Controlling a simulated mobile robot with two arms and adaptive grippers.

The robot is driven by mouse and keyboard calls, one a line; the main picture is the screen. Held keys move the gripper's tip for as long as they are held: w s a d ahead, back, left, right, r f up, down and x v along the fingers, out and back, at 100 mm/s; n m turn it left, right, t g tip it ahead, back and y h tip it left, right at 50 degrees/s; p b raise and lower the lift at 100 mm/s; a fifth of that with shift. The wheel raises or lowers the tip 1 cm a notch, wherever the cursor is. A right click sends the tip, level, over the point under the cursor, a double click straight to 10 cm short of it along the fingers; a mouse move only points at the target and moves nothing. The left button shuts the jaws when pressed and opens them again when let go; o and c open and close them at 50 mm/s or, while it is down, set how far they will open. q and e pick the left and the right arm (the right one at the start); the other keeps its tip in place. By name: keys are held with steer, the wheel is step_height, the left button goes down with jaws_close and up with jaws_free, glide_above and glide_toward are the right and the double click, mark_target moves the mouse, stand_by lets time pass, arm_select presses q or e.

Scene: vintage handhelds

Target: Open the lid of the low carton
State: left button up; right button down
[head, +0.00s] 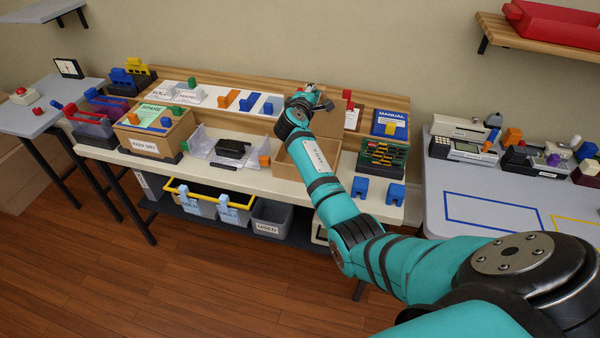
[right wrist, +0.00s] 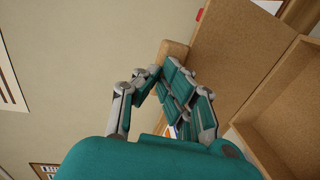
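The low brown carton (head: 289,163) stands on the long bench, partly hidden behind my right arm. Its lid (head: 329,121) is raised at the back, and the box is open on top. In the right wrist view the lid's inner face (right wrist: 215,62) rises from the open carton (right wrist: 285,125). My right gripper (head: 309,98) is at the raised lid's upper left area. In the right wrist view its fingers (right wrist: 160,72) are bent inward with a gap between them, close to a light brown piece at the lid's edge. Contact is unclear. My left gripper is out of view.
A "SPARE" carton (head: 148,143), a clear tray (head: 208,141) with a black handheld and a rack of green boards (head: 381,158) stand nearby. Blue stands (head: 394,194) sit at the front edge. A grey table (head: 480,185) is at right.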

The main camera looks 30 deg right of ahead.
steer(key=shift+b+x, duration=1.2)
steer(key=shift+x, duration=0.3)
steer(key=shift+w+d+r, duration=0.25)
steer(key=shift+d+r, duration=0.1)
